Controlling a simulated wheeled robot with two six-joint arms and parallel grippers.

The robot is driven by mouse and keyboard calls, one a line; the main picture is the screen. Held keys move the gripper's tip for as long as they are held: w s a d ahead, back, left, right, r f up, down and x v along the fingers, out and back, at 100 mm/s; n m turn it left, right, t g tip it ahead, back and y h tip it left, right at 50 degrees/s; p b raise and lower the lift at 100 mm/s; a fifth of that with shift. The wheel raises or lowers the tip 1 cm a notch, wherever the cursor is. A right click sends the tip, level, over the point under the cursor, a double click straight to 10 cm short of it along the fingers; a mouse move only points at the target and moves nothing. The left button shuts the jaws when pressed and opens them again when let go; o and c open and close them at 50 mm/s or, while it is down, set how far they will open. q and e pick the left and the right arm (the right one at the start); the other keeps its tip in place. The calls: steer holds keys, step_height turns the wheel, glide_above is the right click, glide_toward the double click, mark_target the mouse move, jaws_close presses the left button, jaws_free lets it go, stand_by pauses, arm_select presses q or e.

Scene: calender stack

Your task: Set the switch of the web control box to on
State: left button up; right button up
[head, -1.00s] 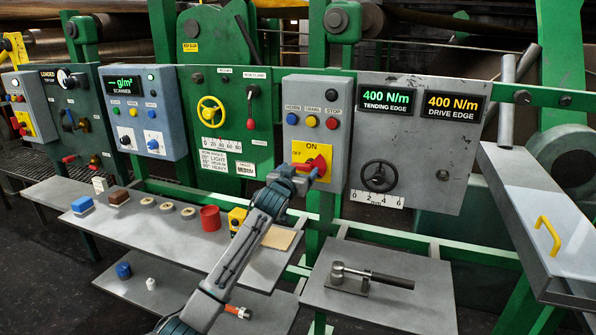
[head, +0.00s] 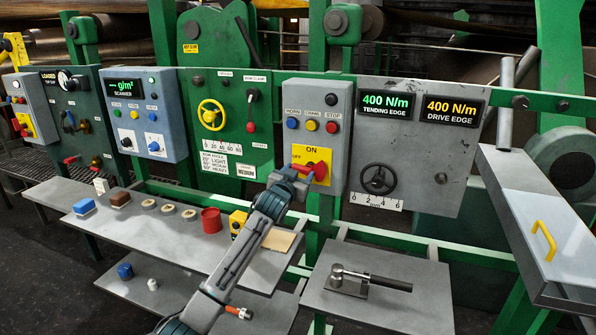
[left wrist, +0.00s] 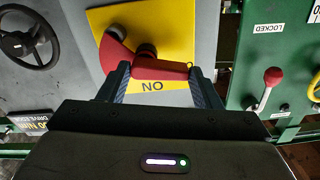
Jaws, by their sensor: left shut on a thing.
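The web control box (head: 345,100) is a grey upright box with blue, yellow and red buttons along its upper part. Below them, a red switch handle (head: 318,170) sits on a yellow plate (head: 322,155) marked ON at the top and OFF at the left. My left gripper (head: 300,172) is at the handle's left part. In the left wrist view, which is upside down, the red handle (left wrist: 160,69) lies between the fingertips of my left gripper (left wrist: 158,74), shut on it. The handle lies roughly sideways, with the ON mark beside it. My right gripper is not in view.
A grey panel (head: 410,150) with tension displays and a black handwheel (head: 378,180) stands to the right. A green panel (head: 235,95) with a yellow wheel stands to the left. A shelf below holds a red cup (head: 211,220) and small items; a lower shelf (head: 345,305) holds a hammer-like tool.

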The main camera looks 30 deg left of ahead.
arm_select(q)
steer(key=shift+r+m+p, duration=0.35)
steer(key=shift+m+p, duration=0.45)
steer(key=shift+m, duration=0.1)
steer(key=m+p, duration=0.6)
steer(key=d+r+m+p, duration=0.1)
steer(key=m+p, duration=0.2)
steer(key=m, duration=0.1)
steer(key=shift+w+d, duration=0.1)
steer(key=shift+w, duration=0.05)
steer(key=m+p, duration=0.2)
steer(key=shift+d+m, duration=0.2)
steer(key=shift+m, duration=0.1)
steer(key=shift+m+p, duration=0.4)
steer(key=shift+m, duration=0.2)
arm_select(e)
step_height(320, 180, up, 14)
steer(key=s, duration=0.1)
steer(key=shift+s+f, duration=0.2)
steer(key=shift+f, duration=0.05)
arm_select(q)
steer(key=shift+f, duration=0.15)
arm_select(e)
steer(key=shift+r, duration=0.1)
arm_select(q)
steer(key=o, duration=1)
steer(key=shift+d, duration=0.1)
steer(key=shift+w, duration=0.1)
